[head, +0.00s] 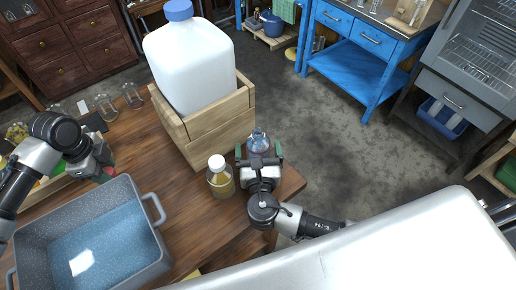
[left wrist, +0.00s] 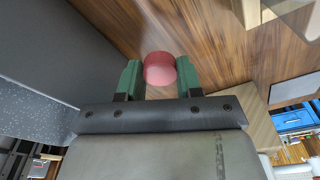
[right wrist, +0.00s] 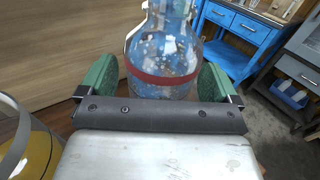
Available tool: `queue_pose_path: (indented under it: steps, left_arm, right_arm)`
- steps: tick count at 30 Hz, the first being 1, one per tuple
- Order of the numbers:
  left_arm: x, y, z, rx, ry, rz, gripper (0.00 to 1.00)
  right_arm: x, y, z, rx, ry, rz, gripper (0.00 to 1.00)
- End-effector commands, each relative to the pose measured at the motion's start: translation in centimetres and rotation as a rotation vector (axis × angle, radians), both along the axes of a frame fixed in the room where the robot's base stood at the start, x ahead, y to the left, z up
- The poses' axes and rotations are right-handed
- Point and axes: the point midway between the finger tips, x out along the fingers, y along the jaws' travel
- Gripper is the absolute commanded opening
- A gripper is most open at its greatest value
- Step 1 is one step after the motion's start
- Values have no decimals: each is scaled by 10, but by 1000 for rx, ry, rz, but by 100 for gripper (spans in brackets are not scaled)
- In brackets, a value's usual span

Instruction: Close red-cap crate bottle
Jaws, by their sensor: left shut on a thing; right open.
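My left gripper (head: 104,172) is shut on a red cap (left wrist: 160,68), which sits between its green fingertips in the left wrist view. It is above the wooden table, by the upper edge of the grey tub. A clear glass bottle (head: 258,140) stands near the table's right edge, beside the wooden crate. In the right wrist view the bottle (right wrist: 163,50) has a red band and bluish speckled contents; its top is cut off there. My right gripper (head: 259,152) is open, with its fingers on either side of the bottle and gaps showing.
A wooden crate (head: 222,132) holds a big white jug (head: 190,62) with a blue cap. A white-capped bottle of yellow liquid (head: 220,178) stands left of my right gripper. A grey tub (head: 152,240) fills the lower left. Small glass jars (head: 106,106) stand at the back.

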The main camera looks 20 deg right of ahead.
Motion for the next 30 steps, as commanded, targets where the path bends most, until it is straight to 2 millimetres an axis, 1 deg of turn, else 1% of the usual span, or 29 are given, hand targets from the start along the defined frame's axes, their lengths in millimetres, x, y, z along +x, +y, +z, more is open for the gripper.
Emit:
queue_pose_path:
  steps: [8, 9, 11, 18, 21, 26, 30]
  left_arm:
    - [0, 0, 0, 0, 0, 0, 14]
    - [0, 0, 0, 0, 0, 0, 14]
    - [0, 0, 0, 0, 0, 0, 14]
    - [0, 0, 0, 0, 0, 0, 14]
    - [0, 0, 0, 0, 0, 0, 14]
    - [0, 0, 0, 0, 0, 0, 14]
    - [0, 0, 1, 0, 0, 0, 14]
  right_arm:
    - [0, 0, 0, 0, 0, 0, 92]
    - [0, 0, 0, -1, 0, 0, 89]
    - [0, 0, 0, -1, 0, 0, 80]
    - [0, 0, 0, -1, 0, 1, 43]
    - [0, 0, 0, 0, -1, 0, 31]
    - [0, 0, 0, 0, -1, 1, 31]
    - [0, 0, 5, 1, -1, 0, 31]
